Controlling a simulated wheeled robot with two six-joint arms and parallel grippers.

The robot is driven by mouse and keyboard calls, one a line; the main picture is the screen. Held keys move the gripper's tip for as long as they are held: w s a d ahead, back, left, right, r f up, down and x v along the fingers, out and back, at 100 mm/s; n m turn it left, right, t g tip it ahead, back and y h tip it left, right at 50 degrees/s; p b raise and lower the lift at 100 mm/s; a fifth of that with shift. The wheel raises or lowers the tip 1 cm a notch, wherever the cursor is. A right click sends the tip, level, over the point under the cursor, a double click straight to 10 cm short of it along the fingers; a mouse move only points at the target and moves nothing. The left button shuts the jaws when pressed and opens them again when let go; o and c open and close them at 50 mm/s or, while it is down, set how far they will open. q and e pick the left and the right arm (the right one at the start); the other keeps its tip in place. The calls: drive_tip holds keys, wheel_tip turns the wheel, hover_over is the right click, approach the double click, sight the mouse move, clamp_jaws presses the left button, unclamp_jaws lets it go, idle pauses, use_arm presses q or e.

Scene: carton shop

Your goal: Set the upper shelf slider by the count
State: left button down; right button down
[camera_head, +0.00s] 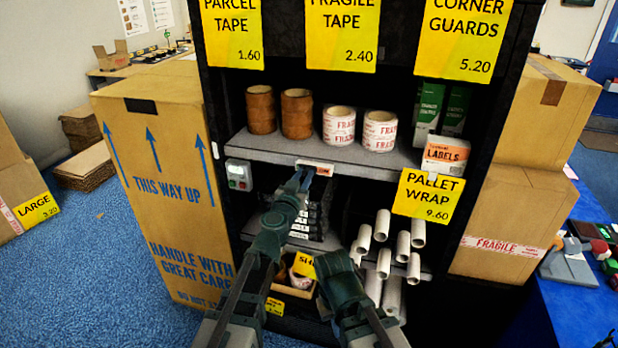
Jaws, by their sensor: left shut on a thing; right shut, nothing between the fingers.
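The upper shelf (270,151) is a grey board with a front edge. The slider (316,166), a small pale tag with reddish print, sits on that edge near the middle. My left gripper (304,174) is at the shelf edge, shut on the slider; its fingers partly hide the contact. Brown parcel tape stands in two stacks (261,110) at the left of the shelf. White-and-red fragile tape (339,126) stands in two stacks to the right of it. My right gripper (333,262) is lower, shut and empty, in front of the lower shelf.
A small grey box with a green light (239,175) is at the shelf's left end. Green corner guard boxes (428,107) and a labels box (445,155) stand at right. White rolls (382,225) stick out below. Large cartons (155,175) flank the rack.

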use_arm(q)
drive_tip(key=shift+w+a, duration=0.25)
drive_tip(key=shift+a, duration=0.45)
drive_tip(key=c, duration=0.7)
unclamp_jaws()
drive_tip(key=shift+a, duration=0.1)
drive_tip(key=shift+s, duration=0.1)
